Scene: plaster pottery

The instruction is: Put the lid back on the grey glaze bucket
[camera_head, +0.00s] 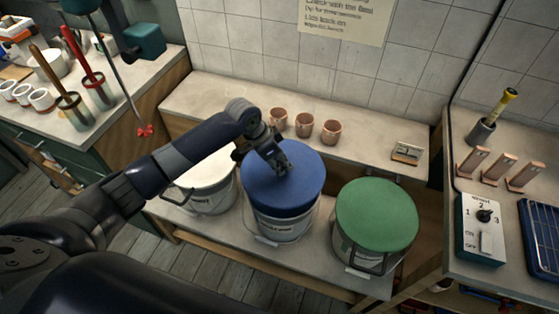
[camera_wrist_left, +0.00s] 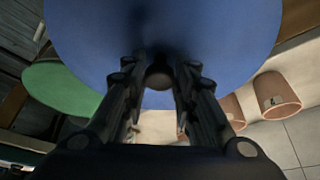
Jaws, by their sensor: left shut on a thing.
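A blue round lid (camera_head: 283,178) covers the top of the middle bucket (camera_head: 283,229). I cannot tell whether it rests on the rim or hangs just above it. My left gripper (camera_head: 283,168) comes down onto the lid's middle. In the left wrist view my fingers (camera_wrist_left: 159,85) are shut on the lid's dark round knob (camera_wrist_left: 159,78), and the blue lid (camera_wrist_left: 230,40) fills much of the picture. The left bucket (camera_head: 212,199) has a pale round top, partly hidden by my arm. The right bucket (camera_head: 358,252) wears a green lid (camera_head: 377,214). My right gripper is not in view.
Three terracotta cups (camera_head: 304,125) and a small box (camera_head: 406,153) stand on the ledge behind. A mixer (camera_head: 145,40) with a red propeller hangs at upper left. A control box (camera_head: 483,225) stands on the right counter.

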